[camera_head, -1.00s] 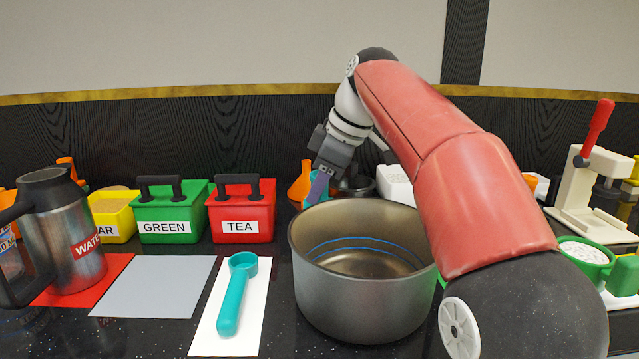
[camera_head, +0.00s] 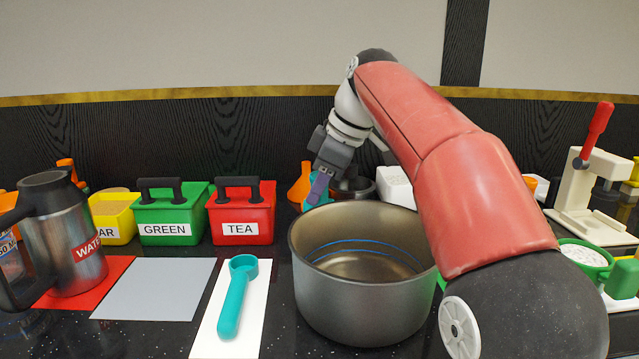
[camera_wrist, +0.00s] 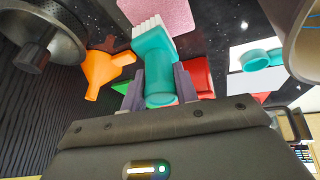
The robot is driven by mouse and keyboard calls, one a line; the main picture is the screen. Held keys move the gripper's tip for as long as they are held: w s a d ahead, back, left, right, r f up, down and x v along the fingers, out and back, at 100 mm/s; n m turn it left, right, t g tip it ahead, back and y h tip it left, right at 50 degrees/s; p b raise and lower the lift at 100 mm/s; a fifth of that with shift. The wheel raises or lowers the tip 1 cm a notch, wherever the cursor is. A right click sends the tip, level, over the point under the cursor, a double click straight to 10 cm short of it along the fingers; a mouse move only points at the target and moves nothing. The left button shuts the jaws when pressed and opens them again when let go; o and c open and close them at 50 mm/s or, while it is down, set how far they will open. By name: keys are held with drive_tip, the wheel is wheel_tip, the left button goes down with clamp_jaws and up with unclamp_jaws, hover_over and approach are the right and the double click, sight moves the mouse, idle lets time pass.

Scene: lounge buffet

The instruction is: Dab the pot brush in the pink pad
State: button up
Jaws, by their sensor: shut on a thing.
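My gripper (camera_wrist: 158,92) is shut on the teal handle of the pot brush (camera_wrist: 158,72). The brush's white bristles point away from me, towards the pink pad (camera_wrist: 158,12) at the top of the wrist view. The bristle tips overlap the pad's near edge in the picture; I cannot tell whether they touch it. In the head view my gripper (camera_head: 319,187) is behind the large metal pot, with part of the teal brush (camera_head: 309,194) showing beside its fingers. The pad is hidden there.
The large pot (camera_head: 360,290) stands in front of my gripper. A teal scoop (camera_head: 236,297) lies on a white mat.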

drive_tip(key=shift+r+p, duration=2.4)
drive_tip(key=shift+r, duration=1.45)
drive_tip(key=shift+f, duration=0.1)
